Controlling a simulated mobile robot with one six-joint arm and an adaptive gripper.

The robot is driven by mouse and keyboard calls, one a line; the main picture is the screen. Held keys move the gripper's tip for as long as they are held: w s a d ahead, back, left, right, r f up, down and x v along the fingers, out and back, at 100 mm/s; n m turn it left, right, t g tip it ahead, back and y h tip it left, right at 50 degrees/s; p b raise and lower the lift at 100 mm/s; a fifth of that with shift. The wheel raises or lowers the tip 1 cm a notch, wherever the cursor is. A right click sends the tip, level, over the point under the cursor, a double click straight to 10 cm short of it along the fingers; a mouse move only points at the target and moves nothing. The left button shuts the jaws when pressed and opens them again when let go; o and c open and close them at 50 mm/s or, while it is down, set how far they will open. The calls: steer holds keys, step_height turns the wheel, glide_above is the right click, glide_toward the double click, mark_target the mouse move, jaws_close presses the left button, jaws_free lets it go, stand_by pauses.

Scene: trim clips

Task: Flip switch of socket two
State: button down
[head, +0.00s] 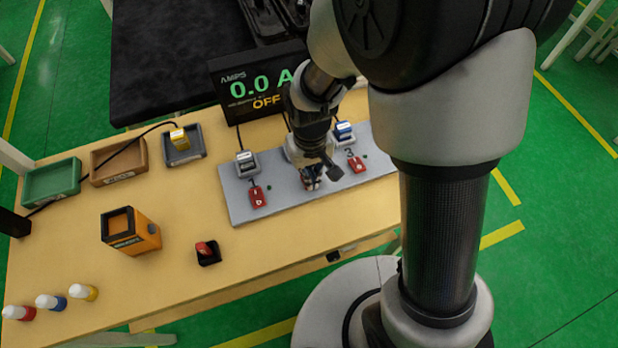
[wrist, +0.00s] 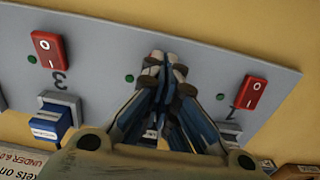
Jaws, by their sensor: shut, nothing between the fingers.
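A grey panel (head: 240,203) on the table carries a row of sockets with red rocker switches. My gripper (head: 311,180) is shut and empty over the middle of the panel, at socket two. In the wrist view its closed fingertips (wrist: 165,66) cover most of the switch of socket two (wrist: 181,71); only a little red shows beside them. I cannot tell whether they touch it or which way it is tipped. The switch of socket one (head: 257,196) and the switch of socket three (head: 357,164) are clear of the gripper.
A display (head: 258,88) behind the panel reads 0.0 A and OFF. A grey plug block (head: 246,163) and a blue plug block (head: 343,132) sit at the outer sockets. An orange box (head: 130,232), trays and bottles stand left, apart from the panel.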

steer(key=shift+f, duration=0.35)
step_height(320, 180, up, 7)
steer(key=p, duration=0.5)
stand_by(0.5)
stand_by(0.4)
steer(key=s+d+r+m+t, duration=0.1)
steer(key=s+d+r, duration=0.15)
steer(key=r, duration=0.55)
steer(key=s+d+r+m+t, duration=0.1)
steer(key=s+d+r+t, duration=0.1)
steer(key=d+r, duration=0.35)
steer(key=s+d+r+m+t, duration=0.1)
steer(key=s+d+r, duration=0.2)
steer(key=s+r, duration=0.5)
steer(key=shift+s+r+t, duration=0.15)
steer(key=shift+s+t, duration=0.15)
steer(key=shift+s, duration=0.25)
